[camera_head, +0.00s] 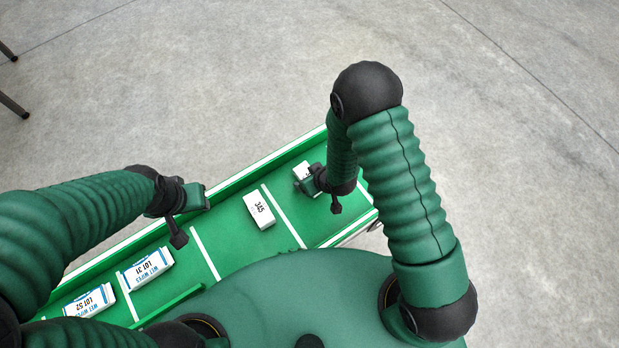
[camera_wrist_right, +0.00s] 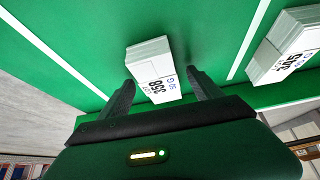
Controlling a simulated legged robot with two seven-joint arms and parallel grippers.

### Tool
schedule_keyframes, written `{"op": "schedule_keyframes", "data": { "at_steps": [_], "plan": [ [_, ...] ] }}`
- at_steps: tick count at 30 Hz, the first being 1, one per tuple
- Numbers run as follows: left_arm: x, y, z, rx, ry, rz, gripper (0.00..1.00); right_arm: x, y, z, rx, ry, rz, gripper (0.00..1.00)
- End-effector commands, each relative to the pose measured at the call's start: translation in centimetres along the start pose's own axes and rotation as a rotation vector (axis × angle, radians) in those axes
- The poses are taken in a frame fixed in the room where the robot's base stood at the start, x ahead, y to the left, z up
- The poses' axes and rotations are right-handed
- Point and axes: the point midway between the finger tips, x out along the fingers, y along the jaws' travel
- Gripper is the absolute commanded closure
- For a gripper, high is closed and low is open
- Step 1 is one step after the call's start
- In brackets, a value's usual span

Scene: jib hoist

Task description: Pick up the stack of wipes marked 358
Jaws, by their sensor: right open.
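The stack of wipes marked 358 (camera_wrist_right: 153,68) is a white block lying on the green surface. In the right wrist view it sits at the opening between the two fingers of my right gripper (camera_wrist_right: 160,92), which is open. The stack also shows in the head view (camera_head: 301,170), partly hidden by my right gripper (camera_head: 308,182). I cannot tell whether a finger touches it. My left gripper (camera_head: 194,199) is over the tray's far side, away from the stack; its finger opening is not clear.
A white stack marked 345 (camera_head: 259,211) lies in the neighbouring section of the green tray (camera_head: 225,250); it also shows in the right wrist view (camera_wrist_right: 290,48). Packs marked LOT 31 (camera_head: 146,268) and LOT 52 (camera_head: 90,302) lie at left. White lines divide the tray, and a raised rim edges it.

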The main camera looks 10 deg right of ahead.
Motion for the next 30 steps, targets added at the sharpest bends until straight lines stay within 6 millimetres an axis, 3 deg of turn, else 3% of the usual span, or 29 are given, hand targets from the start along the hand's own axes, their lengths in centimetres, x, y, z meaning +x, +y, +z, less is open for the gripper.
{"op": "schedule_keyframes", "data": {
  "at_steps": [11,26,30],
  "plan": [
    [0.1,0.0,0.03,0.0,0.0,0.0,0.64,0.16,0.0,0.09,0.0,0.0,0.0,0.27],
    [0.1,0.0,0.03,0.0,0.0,0.0,0.64,0.17,-0.01,0.1,0.0,0.0,0.0,0.93],
    [0.1,0.0,0.02,0.0,0.0,0.0,0.64,0.17,0.0,0.09,0.0,0.0,0.0,0.95]
  ]
}}
